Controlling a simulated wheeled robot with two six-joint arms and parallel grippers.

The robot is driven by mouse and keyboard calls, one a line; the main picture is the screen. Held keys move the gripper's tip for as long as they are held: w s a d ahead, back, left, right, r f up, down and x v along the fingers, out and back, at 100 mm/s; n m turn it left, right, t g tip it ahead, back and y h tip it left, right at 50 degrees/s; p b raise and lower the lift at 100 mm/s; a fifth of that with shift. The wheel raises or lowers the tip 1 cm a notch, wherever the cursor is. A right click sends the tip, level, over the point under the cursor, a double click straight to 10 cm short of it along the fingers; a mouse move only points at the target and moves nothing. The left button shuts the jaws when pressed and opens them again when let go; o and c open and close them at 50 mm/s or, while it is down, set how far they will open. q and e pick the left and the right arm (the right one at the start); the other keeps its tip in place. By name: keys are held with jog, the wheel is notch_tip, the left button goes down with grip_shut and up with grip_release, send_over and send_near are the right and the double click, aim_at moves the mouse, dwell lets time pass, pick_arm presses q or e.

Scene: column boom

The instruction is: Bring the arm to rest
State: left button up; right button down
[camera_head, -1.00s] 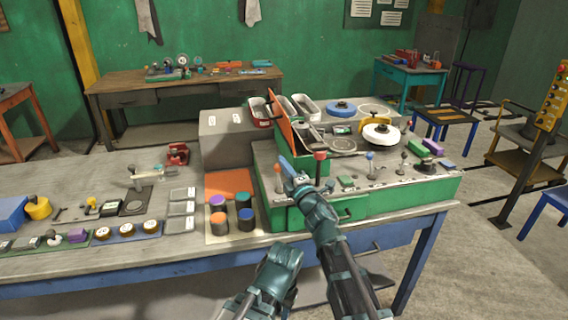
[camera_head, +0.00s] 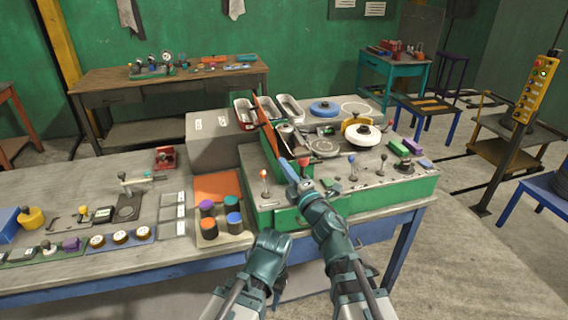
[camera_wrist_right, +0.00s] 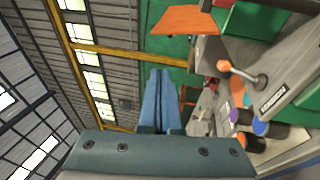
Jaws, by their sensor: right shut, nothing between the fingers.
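My right gripper (camera_head: 290,170) has blue fingers and is over the front of the green-sided console (camera_head: 375,195), beside its levers. In the right wrist view its two fingers (camera_wrist_right: 156,100) lie together, shut and empty. A lever with an orange knob (camera_head: 264,174) stands just left of the fingers. It also shows in the right wrist view (camera_wrist_right: 226,67), apart from the fingers. A red-topped lever (camera_head: 304,162) stands close by the fingertips; whether they touch cannot be told. A part of my left arm (camera_head: 265,258) shows low in the middle, with its gripper out of sight.
An orange upright panel (camera_head: 267,120) stands on the console behind the gripper. Several colour-topped cylinders (camera_head: 220,218) stand to the left on the bench (camera_head: 90,187). A yellow control box (camera_head: 535,90) on a post is at the right. Floor at the lower right is clear.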

jog(key=s+d+f+m+g+h, duration=0.2)
jog(key=d+f+m+g+h, duration=0.1)
jog(key=d+f+m+h, duration=0.4)
jog(key=s+d+f+m+g+h, duration=0.1)
jog(key=d+f+m+g+h, duration=0.25)
jog(key=f+m, duration=0.45)
jog(key=s+a+f+m+g, duration=0.1)
jog(key=s+f+g, duration=0.4)
jog(key=s, duration=0.5)
jog(key=s+a+f+m+g, duration=0.1)
jog(key=s+f+m+g, duration=0.3)
jog(key=s, duration=0.7)
jog(key=shift+s+a+f+g, duration=0.25)
jog(key=shift+f+g, duration=0.4)
jog(key=shift+g, duration=0.5)
